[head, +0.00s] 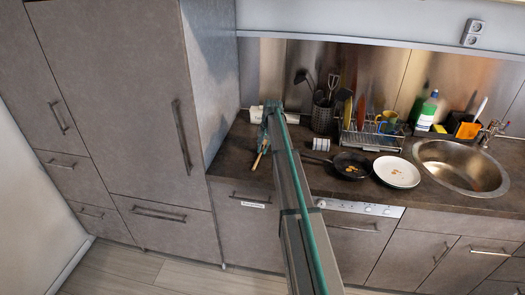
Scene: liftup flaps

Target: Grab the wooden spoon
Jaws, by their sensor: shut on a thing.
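The wooden spoon (257,161) is a thin, light brown stick at the left end of the dark worktop. My gripper (264,146) is at its upper part and is shut on it. The spoon slants, with its lower end toward the worktop's front edge. Its upper part is hidden by the gripper. At this size I cannot tell whether its lower end touches the worktop.
A white object (256,114) lies behind my gripper. To the right are a utensil holder (322,119), a white cup (321,144), a dark pan (352,165), a white plate (397,172), a dish rack (372,139) and a sink (459,166). A tall cabinet (125,100) borders the left.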

